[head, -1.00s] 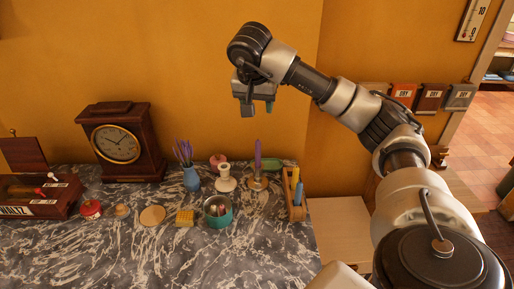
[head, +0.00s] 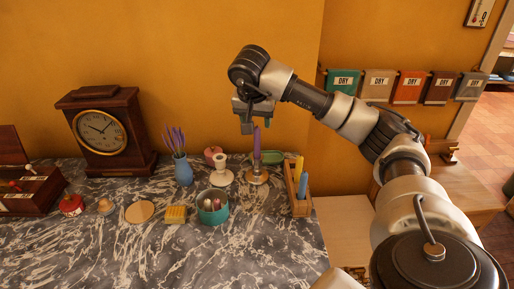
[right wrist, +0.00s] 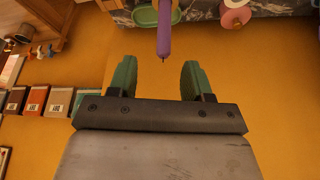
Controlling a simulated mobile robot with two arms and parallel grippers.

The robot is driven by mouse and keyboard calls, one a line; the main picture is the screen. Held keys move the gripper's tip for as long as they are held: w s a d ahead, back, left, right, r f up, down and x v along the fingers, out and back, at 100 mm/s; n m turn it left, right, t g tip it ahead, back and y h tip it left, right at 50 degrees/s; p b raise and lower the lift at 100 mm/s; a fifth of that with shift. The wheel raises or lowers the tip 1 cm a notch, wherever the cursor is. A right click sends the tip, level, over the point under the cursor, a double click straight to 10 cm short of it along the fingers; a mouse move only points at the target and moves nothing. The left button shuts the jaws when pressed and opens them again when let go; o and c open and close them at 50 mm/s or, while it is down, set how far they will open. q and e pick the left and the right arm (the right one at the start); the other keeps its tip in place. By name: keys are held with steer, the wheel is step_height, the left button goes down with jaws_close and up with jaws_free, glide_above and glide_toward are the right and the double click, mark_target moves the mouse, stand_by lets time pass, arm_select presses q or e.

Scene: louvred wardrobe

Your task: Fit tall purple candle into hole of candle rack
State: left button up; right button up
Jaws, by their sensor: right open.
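The tall purple candle (head: 256,140) stands upright in a round candle holder (head: 257,178) on the marble top. My right gripper (head: 256,124) is open and empty, just above the candle with its fingers pointing down. In the right wrist view the candle (right wrist: 164,34) comes in from the top edge. Its wick end lies near the gap between the green fingertips of the right gripper (right wrist: 157,66), untouched. The wooden candle rack (head: 302,211) is to the right, holding a yellow candle (head: 298,168) and a blue candle (head: 303,186). Its empty holes cannot be made out. My left gripper is not in view.
A white candlestick (head: 222,174), a teal bowl (head: 213,212) and a blue vase (head: 183,172) stand left of the holder. A green dish (head: 271,157) lies behind it. A clock (head: 104,132) stands at the back left. The front marble is clear.

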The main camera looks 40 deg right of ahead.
mark_target(257, 128)
steer(key=x, duration=0.2)
steer(key=shift+w+d+f, duration=0.1)
steer(key=shift+d+f, duration=0.1)
steer(key=shift+f, duration=0.1)
steer(key=shift+w+d+f+p, duration=0.1)
steer(key=shift+w+f+p, duration=0.15)
steer(key=shift+p, duration=0.2)
steer(key=p+x, duration=0.1)
steer(key=x, duration=0.2)
steer(key=shift+w+f, duration=0.15)
steer(key=shift+f, duration=0.1)
steer(key=shift+w+d+f, duration=0.1)
steer(key=shift+d+f, duration=0.05)
steer(key=shift+f, duration=0.2)
steer(key=shift+c, duration=0.3)
jaws_close()
steer(key=shift+r, duration=0.1)
